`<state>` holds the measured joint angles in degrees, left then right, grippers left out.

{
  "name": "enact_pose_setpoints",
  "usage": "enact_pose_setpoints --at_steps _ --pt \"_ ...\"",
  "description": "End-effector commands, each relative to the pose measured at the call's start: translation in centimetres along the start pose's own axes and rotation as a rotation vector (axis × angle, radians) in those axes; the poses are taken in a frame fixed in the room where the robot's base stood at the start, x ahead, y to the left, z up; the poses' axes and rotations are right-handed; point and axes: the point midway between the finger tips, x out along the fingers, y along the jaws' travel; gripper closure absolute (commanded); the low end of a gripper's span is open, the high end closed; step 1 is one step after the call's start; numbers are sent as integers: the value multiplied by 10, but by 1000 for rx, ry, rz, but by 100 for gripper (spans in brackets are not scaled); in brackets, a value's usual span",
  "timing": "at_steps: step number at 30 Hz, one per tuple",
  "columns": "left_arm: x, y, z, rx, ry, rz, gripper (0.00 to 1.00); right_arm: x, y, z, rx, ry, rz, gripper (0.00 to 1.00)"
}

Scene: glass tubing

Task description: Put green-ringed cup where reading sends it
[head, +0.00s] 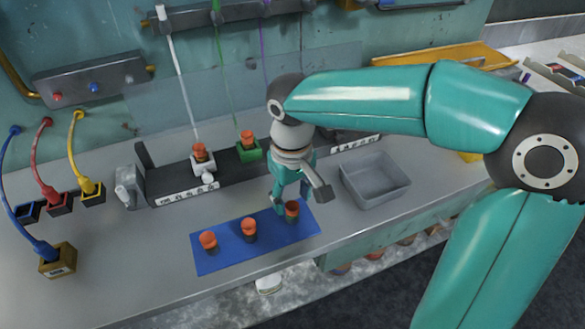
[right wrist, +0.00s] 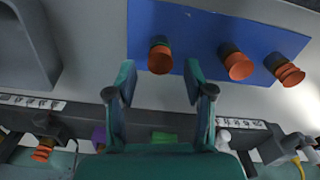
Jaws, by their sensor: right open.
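Three cups with orange tops and dark bodies stand on a blue mat (head: 228,262). The rightmost cup (head: 292,209) shows a green band in the right wrist view (right wrist: 160,58). The middle cup (head: 249,229) and left cup (head: 208,241) stand apart from it. My right gripper (head: 290,196) is at the rightmost cup; in the right wrist view (right wrist: 160,84) its two fingers are spread, with the green-banded cup just beyond the gap between the tips. I cannot tell whether they touch it. No legible reading shows. My left gripper is not in view.
A grey bin (head: 375,181) stands right of the mat. Behind it, a dark rail carries a white holder (head: 203,163) and a green holder (head: 250,153) with orange-topped cups. Colored cables end in blocks at the left, including a yellow-brown block (head: 57,261).

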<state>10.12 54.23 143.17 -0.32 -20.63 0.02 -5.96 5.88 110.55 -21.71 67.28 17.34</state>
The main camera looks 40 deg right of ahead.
Motion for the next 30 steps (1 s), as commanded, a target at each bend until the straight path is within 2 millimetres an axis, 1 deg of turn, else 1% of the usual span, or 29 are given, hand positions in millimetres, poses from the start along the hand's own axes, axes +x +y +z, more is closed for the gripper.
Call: enact_pose_setpoints --at_steps 1,6,9,12,15,18,30 --pt "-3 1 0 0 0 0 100 -13 0 -2 0 6 -1 48" --pt "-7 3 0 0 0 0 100 -49 -1 -1 0 4 -1 48" --pt "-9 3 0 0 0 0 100 -66 -1 -1 0 4 -1 48" --pt "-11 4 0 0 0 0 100 -78 -1 -1 -1 1 0 48" --pt "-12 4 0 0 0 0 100 -85 -1 -1 -1 1 0 48" --pt "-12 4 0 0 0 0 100 -88 0 0 -1 -1 0 48" --pt "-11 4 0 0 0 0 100 -88 -1 0 -1 -1 0 48"
